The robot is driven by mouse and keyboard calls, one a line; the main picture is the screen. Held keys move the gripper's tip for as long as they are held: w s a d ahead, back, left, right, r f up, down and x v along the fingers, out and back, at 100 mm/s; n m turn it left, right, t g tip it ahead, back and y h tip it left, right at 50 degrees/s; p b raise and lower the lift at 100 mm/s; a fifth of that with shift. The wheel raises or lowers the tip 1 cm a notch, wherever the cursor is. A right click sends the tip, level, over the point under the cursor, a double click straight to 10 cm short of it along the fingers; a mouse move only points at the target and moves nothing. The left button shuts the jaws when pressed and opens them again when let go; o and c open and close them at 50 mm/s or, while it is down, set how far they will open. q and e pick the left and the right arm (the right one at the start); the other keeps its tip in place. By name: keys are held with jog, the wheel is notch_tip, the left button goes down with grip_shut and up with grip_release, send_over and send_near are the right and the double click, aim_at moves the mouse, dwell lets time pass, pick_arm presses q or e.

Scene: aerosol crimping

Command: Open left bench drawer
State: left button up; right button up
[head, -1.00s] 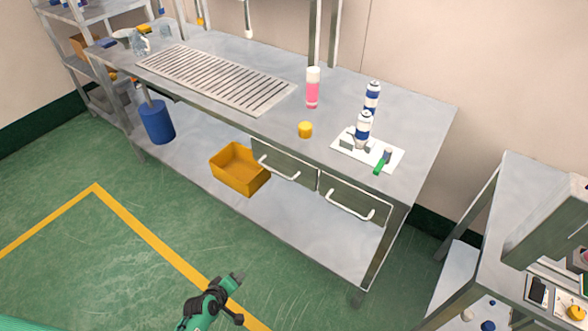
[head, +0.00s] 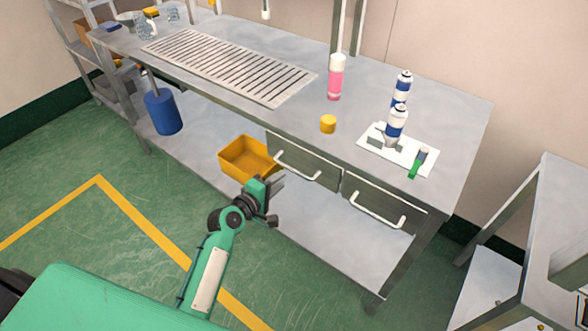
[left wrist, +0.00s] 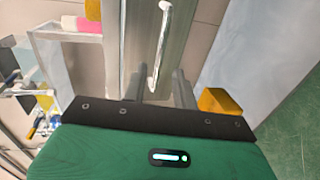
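The left bench drawer (head: 318,173) is shut under the bench top, with a white bar handle (head: 297,170) on its grey front. My left gripper (head: 279,184) is in front of and slightly below the left end of this handle. In the left wrist view the two fingers (left wrist: 160,88) stand apart with nothing between their tips that I can see held. The white handle (left wrist: 162,42) lies ahead of them, its near end close to the gap between the fingers. Contact cannot be made out. My right gripper is not in view.
A yellow bin (head: 246,154) stands on the lower shelf, close behind the left gripper. A second drawer (head: 383,203) is to the right, also shut. Spray cans, a pink bottle (head: 335,78) and a yellow cap (head: 328,124) stand on the bench top (head: 440,110).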

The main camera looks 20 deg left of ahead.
aim_at(293, 169)
pick_arm(q)
jog(key=x, duration=0.8)
grip_shut()
